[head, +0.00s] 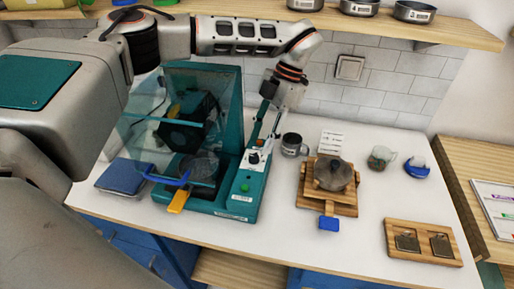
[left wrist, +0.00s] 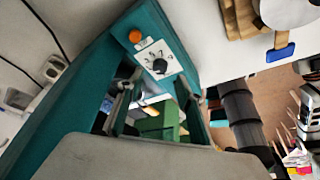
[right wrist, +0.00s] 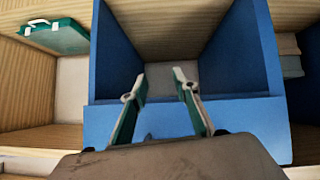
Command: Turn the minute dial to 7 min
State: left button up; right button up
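The minute dial (left wrist: 160,66) is a small black knob on a white numbered plate, set in the teal machine's control strip. In the head view the dial (head: 253,158) is just below my left gripper (head: 264,128). In the left wrist view my left gripper (left wrist: 153,92) is open, its fingers apart and empty, with the dial beyond the fingertips. I see no contact with the knob. The knob's pointer is too small to read. My right gripper (right wrist: 158,82) is open and empty in front of a blue open-topped box (right wrist: 190,116).
The teal machine (head: 232,205) has a raised clear lid (head: 140,125), an orange lamp (left wrist: 135,36) near the dial and a green button (head: 243,190). A metal mug (head: 292,145) and a wooden stand (head: 312,192) are to its right.

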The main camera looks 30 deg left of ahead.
aim_at(255, 156)
pick_arm(q)
jog(key=shift+x, duration=2.2)
jog(key=shift+w, duration=0.1)
jog(key=shift+c, duration=0.4)
grip_shut()
